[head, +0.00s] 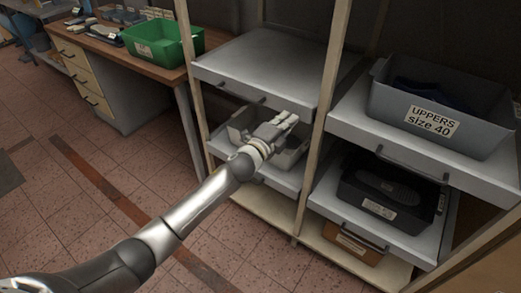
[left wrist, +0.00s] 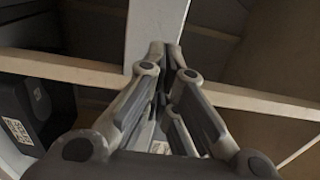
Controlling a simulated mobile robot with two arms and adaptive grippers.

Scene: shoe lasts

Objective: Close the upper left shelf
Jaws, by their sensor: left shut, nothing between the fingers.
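The upper left shelf (head: 275,58) is a flat, empty grey pull-out board with a front lip and small handles. My left gripper (head: 290,121) is below that lip, in front of the lower left shelf's grey bin, and appears apart from the upper shelf. Its fingers are together and empty, also in the left wrist view (left wrist: 164,60). It covers part of the grey bin. My right gripper is not in view.
The lower left shelf holds a grey bin (head: 240,125). The right shelves hold a grey "UPPERS size 40" bin (head: 385,98) and a black bin (head: 360,198); the upper right shelf sticks out past the posts. A desk with a green bin (head: 165,45) stands left. The tiled floor between is clear.

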